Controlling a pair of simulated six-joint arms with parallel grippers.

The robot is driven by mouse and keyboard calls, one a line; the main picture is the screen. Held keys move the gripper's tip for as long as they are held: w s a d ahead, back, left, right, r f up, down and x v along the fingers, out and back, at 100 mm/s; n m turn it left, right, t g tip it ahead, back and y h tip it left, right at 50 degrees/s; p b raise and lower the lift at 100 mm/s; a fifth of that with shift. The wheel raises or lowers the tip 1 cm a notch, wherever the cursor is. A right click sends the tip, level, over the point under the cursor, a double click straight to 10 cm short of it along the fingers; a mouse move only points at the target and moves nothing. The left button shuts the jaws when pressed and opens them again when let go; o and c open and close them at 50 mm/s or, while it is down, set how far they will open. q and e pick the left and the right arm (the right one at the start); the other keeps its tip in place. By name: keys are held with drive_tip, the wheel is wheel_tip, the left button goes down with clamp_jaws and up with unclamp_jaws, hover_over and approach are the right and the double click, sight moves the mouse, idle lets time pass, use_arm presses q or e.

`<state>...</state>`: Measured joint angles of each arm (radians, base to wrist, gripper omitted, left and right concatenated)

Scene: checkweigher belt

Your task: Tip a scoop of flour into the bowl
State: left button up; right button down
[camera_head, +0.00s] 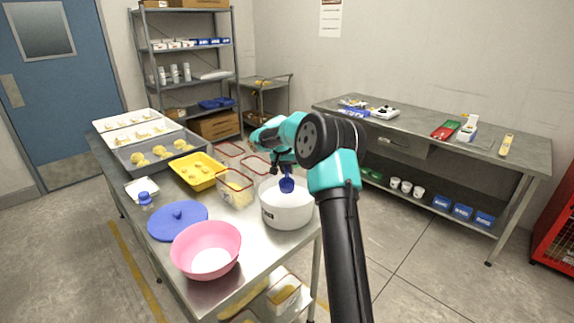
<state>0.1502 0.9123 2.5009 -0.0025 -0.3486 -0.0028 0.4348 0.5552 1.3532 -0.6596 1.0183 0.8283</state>
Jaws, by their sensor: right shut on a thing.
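The pink bowl (190,256) stands at the front of the steel table, with a white patch in its bottom. A white round tub (288,216) stands behind it to the right; its inside looks white, and I cannot tell how full it is. My right gripper (284,169) is over the tub, shut on a blue scoop (287,185). The scoop hangs down at the tub's mouth; its load cannot be seen. My left gripper is out of view.
A blue lid (178,221) lies left of the tub, behind the bowl. A clear box (235,189) and a yellow tray (198,171) stand farther back. Several trays fill the table's far end.

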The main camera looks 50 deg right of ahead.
drive_tip(key=shift+f, duration=5.55)
drive_tip(key=shift+r, duration=0.15)
drive_tip(key=shift+r, duration=6.1)
drive_tip(key=shift+a, duration=0.1)
